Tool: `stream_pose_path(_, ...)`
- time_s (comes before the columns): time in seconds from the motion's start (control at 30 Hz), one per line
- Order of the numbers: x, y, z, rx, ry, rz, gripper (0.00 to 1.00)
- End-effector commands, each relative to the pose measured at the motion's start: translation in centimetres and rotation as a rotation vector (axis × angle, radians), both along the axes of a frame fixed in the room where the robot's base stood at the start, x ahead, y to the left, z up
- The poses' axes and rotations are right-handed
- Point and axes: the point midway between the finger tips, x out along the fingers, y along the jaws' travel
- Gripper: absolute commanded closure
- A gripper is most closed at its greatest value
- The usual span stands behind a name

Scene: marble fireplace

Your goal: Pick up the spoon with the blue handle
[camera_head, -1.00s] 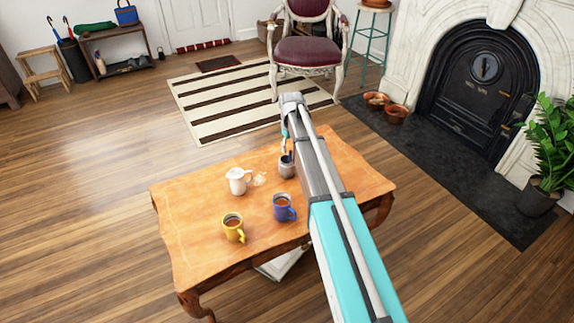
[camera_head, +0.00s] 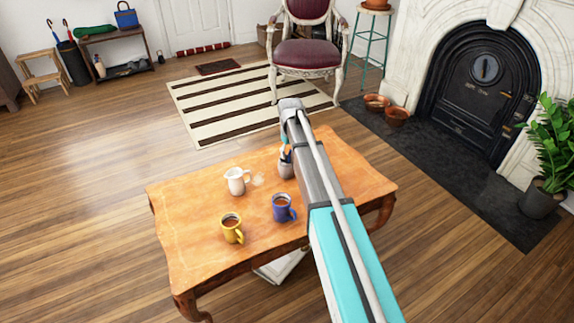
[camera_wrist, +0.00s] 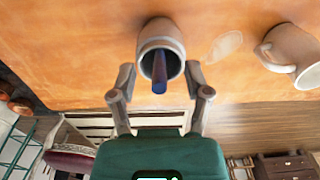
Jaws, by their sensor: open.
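The spoon with the blue handle (camera_wrist: 159,74) stands in a grey-white cup, its handle sticking out of the mouth toward my wrist camera. The cup (camera_wrist: 160,37) is also on the wooden table in the head view (camera_head: 286,170), partly beside my arm. My gripper (camera_wrist: 160,85) is open in the wrist view, with one finger on each side of the handle and cup mouth. It does not hold the handle. The spoon's lower end is hidden inside the cup.
On the table (camera_head: 190,215) stand a white pitcher (camera_head: 236,181), a blue mug (camera_head: 282,208) and a yellow mug (camera_head: 231,228) with brown contents. The pitcher is close to the cup's left. A chair (camera_head: 304,50) stands behind the table. The table's left part is clear.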

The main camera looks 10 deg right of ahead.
Motion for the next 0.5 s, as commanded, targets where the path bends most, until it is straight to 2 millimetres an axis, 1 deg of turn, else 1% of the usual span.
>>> stream_pose_path(0.03,0.0,0.0,-0.8,0.000,0.000,0.000,0.37)
stream_pose_path(0.2,0.0,0.0,-1.9,0.000,0.000,0.000,0.37)
stream_pose_path(0.5,0.0,0.1,-2.3,0.000,0.000,0.000,0.37)
